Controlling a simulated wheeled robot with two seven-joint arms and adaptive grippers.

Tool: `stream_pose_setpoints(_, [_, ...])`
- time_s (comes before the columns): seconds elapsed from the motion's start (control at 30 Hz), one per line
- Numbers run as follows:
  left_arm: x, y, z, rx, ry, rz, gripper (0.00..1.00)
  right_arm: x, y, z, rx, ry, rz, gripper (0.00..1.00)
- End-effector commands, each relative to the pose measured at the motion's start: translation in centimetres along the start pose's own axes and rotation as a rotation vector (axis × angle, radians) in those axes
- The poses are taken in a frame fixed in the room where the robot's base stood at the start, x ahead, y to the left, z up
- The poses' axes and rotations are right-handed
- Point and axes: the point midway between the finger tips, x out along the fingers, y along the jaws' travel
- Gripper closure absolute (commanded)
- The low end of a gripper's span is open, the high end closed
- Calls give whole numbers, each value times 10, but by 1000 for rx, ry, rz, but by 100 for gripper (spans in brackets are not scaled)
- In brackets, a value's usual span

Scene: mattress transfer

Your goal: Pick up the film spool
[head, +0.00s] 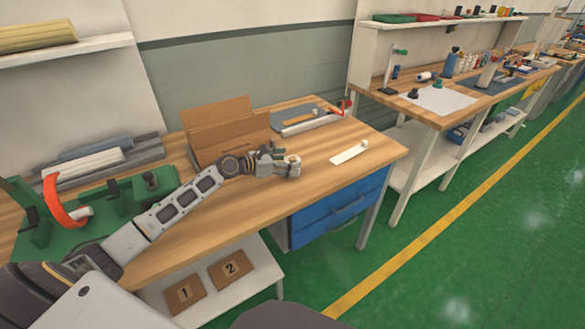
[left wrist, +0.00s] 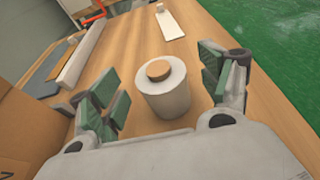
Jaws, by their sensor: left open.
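The film spool, a whitish roll with a tan round core on top, stands upright on the wooden table in the left wrist view (left wrist: 164,90). It also shows in the head view (head: 293,160), partly hidden by my gripper. My left gripper (head: 285,165) is low over the table at the spool. In the left wrist view its green-padded fingers (left wrist: 160,88) are spread wide, one on each side of the spool, with gaps between pads and roll. My right gripper is not in view.
An open cardboard box (head: 222,130) stands just behind my left gripper. A white strip with a small knob (head: 349,153) lies to the right. A long roll with a red-handled holder (head: 312,122) lies at the back. The table's front right is clear.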

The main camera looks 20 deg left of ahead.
Motion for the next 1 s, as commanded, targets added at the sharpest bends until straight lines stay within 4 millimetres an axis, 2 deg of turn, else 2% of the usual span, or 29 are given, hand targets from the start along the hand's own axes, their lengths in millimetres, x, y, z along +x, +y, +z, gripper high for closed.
stream_pose_setpoints(0.4, [24,1,0,0,0,0,22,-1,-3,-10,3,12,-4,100])
stream_pose_setpoints(0.9, [24,0,0,0,0,0,22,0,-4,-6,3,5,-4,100])
stream_pose_setpoints(1.0, [24,0,0,0,0,0,34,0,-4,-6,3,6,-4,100])
